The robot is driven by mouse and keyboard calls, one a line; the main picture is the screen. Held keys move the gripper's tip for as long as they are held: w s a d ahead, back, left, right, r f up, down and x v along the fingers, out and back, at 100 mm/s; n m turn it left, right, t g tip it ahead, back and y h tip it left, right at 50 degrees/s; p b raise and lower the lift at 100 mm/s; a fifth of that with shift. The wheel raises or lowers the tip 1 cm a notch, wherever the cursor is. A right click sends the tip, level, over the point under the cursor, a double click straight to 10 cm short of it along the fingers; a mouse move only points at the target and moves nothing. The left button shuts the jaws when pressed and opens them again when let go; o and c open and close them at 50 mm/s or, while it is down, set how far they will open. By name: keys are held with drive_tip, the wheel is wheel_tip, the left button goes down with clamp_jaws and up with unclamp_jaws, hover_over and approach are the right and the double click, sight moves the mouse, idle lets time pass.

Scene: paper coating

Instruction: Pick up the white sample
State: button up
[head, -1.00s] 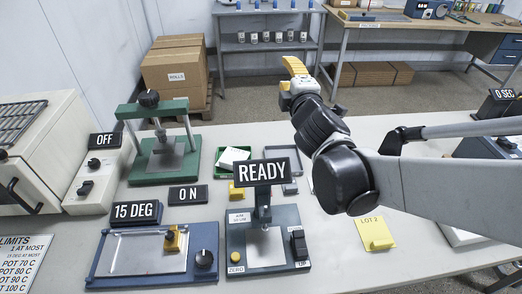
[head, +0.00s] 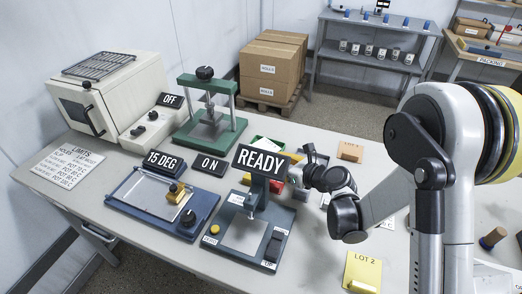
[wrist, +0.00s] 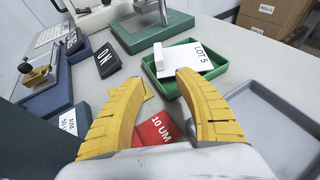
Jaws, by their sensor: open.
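The white sample (wrist: 196,59) is a flat white sheet marked LOT 5 with a small upright white block at its left end. It lies tilted in the green tray (wrist: 190,95) in the wrist view, partly over the rim.
A red block marked 10 UM (wrist: 156,130) lies below and between my fingers. An empty grey tray (wrist: 275,125) is on the right. The READY stand (head: 240,232) is close by in front. The green press (head: 212,128) stands behind. A yellow LOT 2 sample (head: 362,272) lies at the front right.

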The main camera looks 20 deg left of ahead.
sight(263, 146)
drive_tip(key=w+a, duration=0.2)
drive_tip(key=a, duration=0.1)
drive_tip(key=shift+a+b, duration=0.2)
drive_tip(key=shift+b, duration=0.1)
drive_tip(key=x, duration=0.2)
drive_tip(key=r+b+x, duration=0.1)
drive_tip(key=x, duration=0.2)
drive_tip(key=shift+w+a, duration=0.2)
drive_tip(key=shift+a, duration=0.1)
clamp_jaws()
